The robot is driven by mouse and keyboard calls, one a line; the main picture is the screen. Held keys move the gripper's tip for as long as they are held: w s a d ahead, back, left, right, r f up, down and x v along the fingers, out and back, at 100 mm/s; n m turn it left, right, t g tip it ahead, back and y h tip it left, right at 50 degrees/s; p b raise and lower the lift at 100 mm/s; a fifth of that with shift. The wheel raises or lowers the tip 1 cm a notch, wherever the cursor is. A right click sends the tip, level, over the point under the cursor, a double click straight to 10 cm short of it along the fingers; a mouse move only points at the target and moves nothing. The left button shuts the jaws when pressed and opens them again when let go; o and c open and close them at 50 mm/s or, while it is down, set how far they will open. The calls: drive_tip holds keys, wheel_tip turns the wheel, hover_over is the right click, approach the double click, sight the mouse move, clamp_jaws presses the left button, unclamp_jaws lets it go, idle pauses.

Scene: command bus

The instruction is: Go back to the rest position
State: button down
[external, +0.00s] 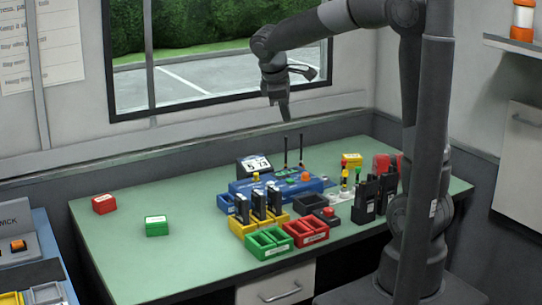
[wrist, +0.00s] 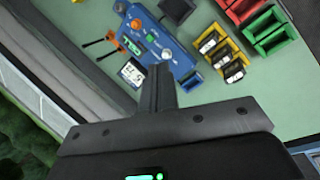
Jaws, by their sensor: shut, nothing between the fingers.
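My gripper (external: 283,113) hangs in the air above the far part of the green desk (external: 130,238), in front of the window. Its fingers point down and are together. The wrist view shows the closed fingers (wrist: 160,80) with nothing between them. Below is a blue console (external: 290,188) with orange and green buttons and two black antennas; it also shows in the wrist view (wrist: 160,40). My gripper is apart from everything on the desk.
Yellow (external: 240,228), green (external: 268,249) and red trays (external: 306,237) stand at the front middle, with black radios in the yellow one. A red box (external: 104,204) and a green box (external: 157,226) sit at left. More radios (external: 367,199) stand at right. The desk's left part is mostly clear.

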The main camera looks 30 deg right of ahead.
drive_tip(key=s+d+m+t+y, duration=0.2)
drive_tip(key=s+m, duration=0.3)
drive_tip(key=s, duration=0.5)
drive_tip(key=s+d+m+t+y, duration=0.1)
drive_tip(key=s+m, duration=0.4)
drive_tip(key=s, duration=0.5)
drive_tip(key=shift+s+d+r+m+t+y, duration=0.4)
drive_tip(key=shift+d+y, duration=0.1)
drive_tip(key=shift+d, duration=0.85)
